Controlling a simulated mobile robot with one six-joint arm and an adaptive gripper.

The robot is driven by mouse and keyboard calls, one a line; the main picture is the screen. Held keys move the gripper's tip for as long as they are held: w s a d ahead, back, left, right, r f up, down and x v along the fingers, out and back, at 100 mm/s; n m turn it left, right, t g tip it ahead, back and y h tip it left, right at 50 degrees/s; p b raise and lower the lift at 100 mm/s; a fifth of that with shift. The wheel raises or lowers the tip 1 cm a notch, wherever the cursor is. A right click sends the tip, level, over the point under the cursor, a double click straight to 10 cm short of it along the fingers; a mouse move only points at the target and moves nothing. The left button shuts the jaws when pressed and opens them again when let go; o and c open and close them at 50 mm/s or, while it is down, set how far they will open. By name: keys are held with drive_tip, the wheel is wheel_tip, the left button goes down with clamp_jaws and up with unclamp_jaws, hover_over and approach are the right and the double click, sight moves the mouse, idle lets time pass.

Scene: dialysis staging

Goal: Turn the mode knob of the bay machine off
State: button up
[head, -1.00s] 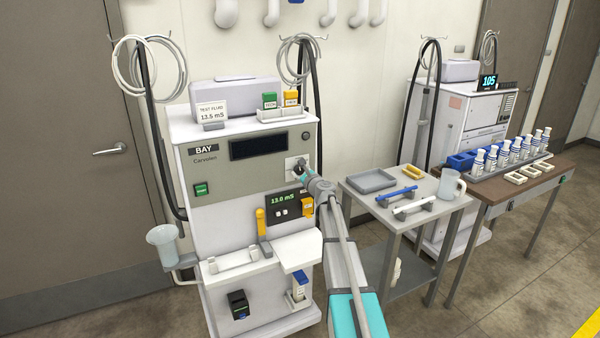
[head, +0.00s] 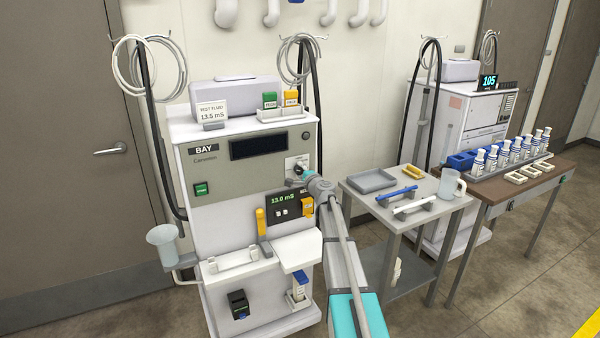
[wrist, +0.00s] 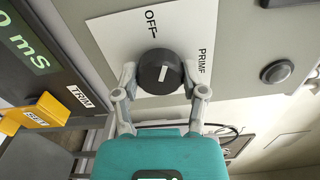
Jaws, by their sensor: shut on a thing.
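The bay machine (head: 230,225) stands at the left in the head view, with a grey control panel. Its black round mode knob (wrist: 160,72) sits on a white label plate (wrist: 122,38) in the wrist view. OFF is printed above the knob and PRIME to its right. A short white mark on the knob runs nearly up and down, tilted slightly right; I cannot tell whether it lines up with OFF. My gripper (wrist: 160,85) has one finger on each side of the knob and is shut on it.
A green display (wrist: 30,45) and a yellow SET part (wrist: 45,110) are left of my gripper. A round dark button (wrist: 276,72) is to the right. A grey cart (head: 428,215) with a tray and jug stands right of my arm.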

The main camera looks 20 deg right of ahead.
drive_tip(key=shift+n, duration=2.2)
drive_tip(key=o, duration=1.1)
drive_tip(key=shift+o, duration=0.2)
drive_tip(key=s, duration=1.2)
drive_tip(key=shift+d, duration=0.15)
